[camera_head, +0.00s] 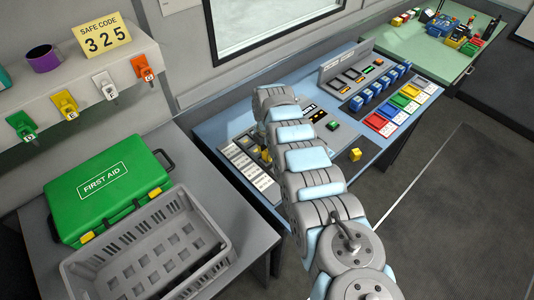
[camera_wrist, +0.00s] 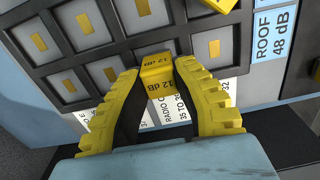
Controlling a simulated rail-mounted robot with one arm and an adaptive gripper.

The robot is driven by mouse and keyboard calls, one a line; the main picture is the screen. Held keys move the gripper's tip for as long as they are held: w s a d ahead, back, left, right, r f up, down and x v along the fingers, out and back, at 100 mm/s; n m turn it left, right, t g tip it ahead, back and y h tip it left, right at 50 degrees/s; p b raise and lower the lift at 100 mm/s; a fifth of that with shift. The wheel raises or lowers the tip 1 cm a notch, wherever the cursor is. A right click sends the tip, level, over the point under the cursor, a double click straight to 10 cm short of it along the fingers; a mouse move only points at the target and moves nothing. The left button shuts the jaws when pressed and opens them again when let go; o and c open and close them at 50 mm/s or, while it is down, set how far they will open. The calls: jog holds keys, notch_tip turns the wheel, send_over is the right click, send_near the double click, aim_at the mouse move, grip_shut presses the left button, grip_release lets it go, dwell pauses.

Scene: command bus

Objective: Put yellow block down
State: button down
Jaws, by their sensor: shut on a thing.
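In the wrist view my gripper (camera_wrist: 157,68) has two yellow ribbed fingers closed on a small yellow block (camera_wrist: 157,84) marked "12 dB". The block sits between the fingertips, over the lower edge of a dark-framed panel (camera_wrist: 120,55) of square grey slots with yellow marks. Whether its underside touches the panel cannot be told. In the head view my arm hides most of the gripper and the held block at the left part of the blue console. Another yellow block (camera_head: 355,155) lies on the console's front right of my arm.
The blue console desk (camera_head: 225,125) also carries blue switches (camera_head: 370,95) and coloured trays (camera_head: 381,124). A grey crate (camera_head: 190,262) and green first aid case (camera_head: 108,195) stand at left. Keys (camera_head: 142,67) hang from a shelf.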

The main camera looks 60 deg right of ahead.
aim_at(267, 152)
jog(key=shift+f, duration=0.1)
jog(key=shift+f, duration=0.15)
jog(key=c, duration=1)
grip_release()
jog(key=shift+o, duration=0.2)
jog(key=shift+r, duration=0.8)
notch_tip(267, 152, up, 11)
jog(key=b, duration=0.1)
jog(key=shift+f, duration=0.2)
